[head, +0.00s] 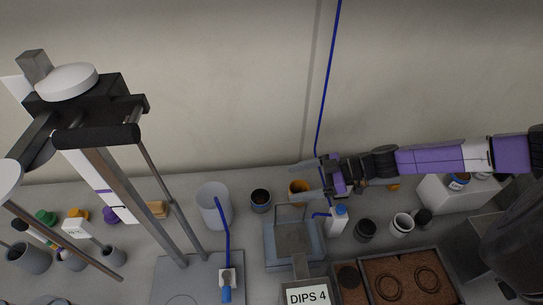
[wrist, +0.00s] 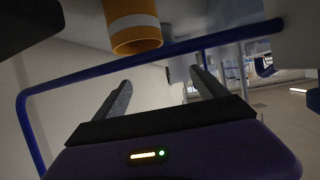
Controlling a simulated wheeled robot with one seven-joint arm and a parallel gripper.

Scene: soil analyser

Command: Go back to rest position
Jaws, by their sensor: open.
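My gripper (head: 305,180) reaches in from the right over the bench in the head view, its fingers pointing left. It is open, and nothing shows between the fingers. The wrist view shows both fingers (wrist: 163,88) spread apart, with a gap between them. An orange cup (head: 298,187) is below or beside the fingers in the head view; I cannot tell the height between them. An orange and white cylinder (wrist: 134,27) shows above the fingers in the wrist view, apart from them.
A blue cable (head: 327,80) hangs down the wall beside my gripper. A tray with a "DIPS 4" label (head: 307,296), a white bottle (head: 338,221), dark cups (head: 365,230) and brown soil trays (head: 408,283) stand below. A tall stand (head: 130,200) rises at left. The wall is behind.

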